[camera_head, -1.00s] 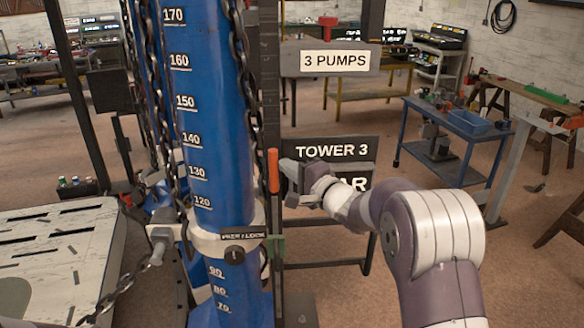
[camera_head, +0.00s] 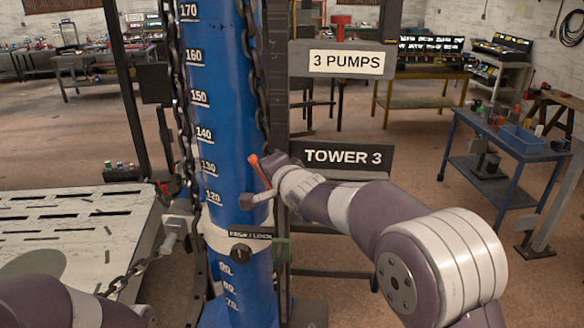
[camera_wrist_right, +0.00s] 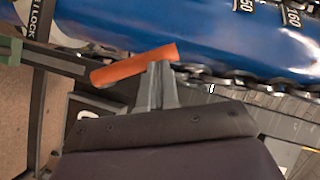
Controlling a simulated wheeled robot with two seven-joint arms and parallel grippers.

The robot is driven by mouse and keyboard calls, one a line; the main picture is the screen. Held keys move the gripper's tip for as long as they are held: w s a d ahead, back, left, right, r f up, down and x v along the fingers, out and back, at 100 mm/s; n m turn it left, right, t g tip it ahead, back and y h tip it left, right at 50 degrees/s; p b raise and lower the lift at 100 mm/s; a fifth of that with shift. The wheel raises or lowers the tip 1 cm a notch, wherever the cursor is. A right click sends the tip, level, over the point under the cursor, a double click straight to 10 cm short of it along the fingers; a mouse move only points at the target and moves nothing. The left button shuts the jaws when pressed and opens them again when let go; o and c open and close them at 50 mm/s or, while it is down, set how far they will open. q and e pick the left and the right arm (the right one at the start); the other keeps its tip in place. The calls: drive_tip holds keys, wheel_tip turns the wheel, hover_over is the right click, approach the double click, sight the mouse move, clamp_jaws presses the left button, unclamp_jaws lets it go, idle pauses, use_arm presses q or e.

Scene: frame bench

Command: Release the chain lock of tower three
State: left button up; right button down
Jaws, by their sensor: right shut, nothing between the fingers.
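The tower is a blue column (camera_head: 228,120) with a white height scale, beside the TOWER 3 sign (camera_head: 345,157). Its pale collar (camera_head: 217,238) carries a dark FREE / LOCK plate (camera_head: 250,235) and a round dark knob (camera_head: 240,252). A chain (camera_head: 249,65) runs down the column's right side. The orange lever handle (camera_head: 260,172) is tilted, its top leaning left; it also shows in the right wrist view (camera_wrist_right: 133,65). My right gripper (camera_head: 272,162) is shut and empty. Its fingertips (camera_wrist_right: 158,70) press against the handle's side or lie very close. My left gripper is out of view.
A pale slotted platform (camera_head: 75,232) stands left of the column, with a slack chain (camera_head: 128,275) in front. The 3 PUMPS sign (camera_head: 345,62) is behind on the right.

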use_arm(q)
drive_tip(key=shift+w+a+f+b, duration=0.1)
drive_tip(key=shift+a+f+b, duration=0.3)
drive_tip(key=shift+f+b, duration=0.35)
use_arm(e)
drive_tip(key=a, duration=0.1)
drive_tip(key=f, duration=0.1)
drive_tip(key=a, duration=0.1)
drive_tip(key=shift+w+a+f+n+h, duration=0.2)
drive_tip(key=shift+w+a+n+h, duration=0.1)
drive_tip(key=shift+h, duration=0.1)
